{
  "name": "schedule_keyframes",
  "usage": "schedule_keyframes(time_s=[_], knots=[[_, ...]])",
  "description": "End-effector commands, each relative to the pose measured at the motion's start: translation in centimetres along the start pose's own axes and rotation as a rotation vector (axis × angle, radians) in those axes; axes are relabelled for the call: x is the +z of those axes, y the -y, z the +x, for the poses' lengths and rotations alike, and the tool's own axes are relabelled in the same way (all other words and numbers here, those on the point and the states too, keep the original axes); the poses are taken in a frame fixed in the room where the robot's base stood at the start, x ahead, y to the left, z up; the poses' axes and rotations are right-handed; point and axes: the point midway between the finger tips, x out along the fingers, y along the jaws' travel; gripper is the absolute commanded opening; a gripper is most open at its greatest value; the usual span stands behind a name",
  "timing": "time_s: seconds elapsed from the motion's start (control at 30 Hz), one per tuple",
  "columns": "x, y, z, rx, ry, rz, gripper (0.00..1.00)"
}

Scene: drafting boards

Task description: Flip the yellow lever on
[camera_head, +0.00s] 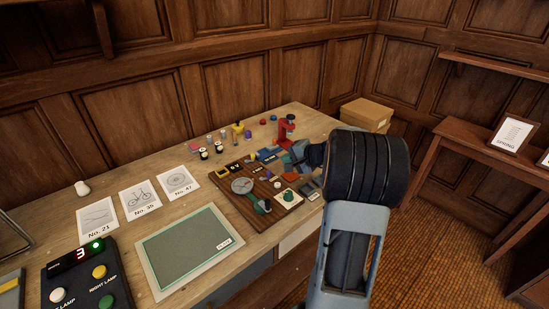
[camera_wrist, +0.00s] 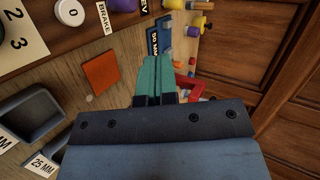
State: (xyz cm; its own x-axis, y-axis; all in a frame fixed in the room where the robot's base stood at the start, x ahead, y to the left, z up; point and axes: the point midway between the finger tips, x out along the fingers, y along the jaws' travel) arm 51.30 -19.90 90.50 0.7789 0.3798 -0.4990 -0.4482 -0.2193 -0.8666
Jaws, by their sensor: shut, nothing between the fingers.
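My gripper (camera_head: 292,161) reaches over the right part of the brown board (camera_head: 213,186) on the table. In the wrist view its two green fingers (camera_wrist: 153,76) are together with nothing between them. The fingertips point towards a blue labelled block (camera_wrist: 158,38); I cannot tell whether they touch it. I cannot clearly make out a yellow lever. A small yellow piece (camera_head: 237,130) stands behind the board, and a yellow part (camera_wrist: 199,23) shows at the top of the wrist view. My arm and gripper hide part of the board's right side.
A red stand (camera_head: 285,128) is close behind my gripper; it also shows right of the fingers in the wrist view (camera_wrist: 190,87). An orange square (camera_wrist: 100,76) and grey trays (camera_wrist: 35,117) lie to the left there. Cardboard boxes (camera_head: 366,113) stand at the table's far end.

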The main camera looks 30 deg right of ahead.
Motion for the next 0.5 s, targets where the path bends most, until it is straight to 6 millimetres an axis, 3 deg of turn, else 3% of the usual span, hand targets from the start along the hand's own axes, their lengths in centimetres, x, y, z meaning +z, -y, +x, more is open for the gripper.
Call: schedule_keyframes(time_s=[0.5], knots=[[0.1,-0.1,9.2,0.002,0.004,0.000,0.00]])
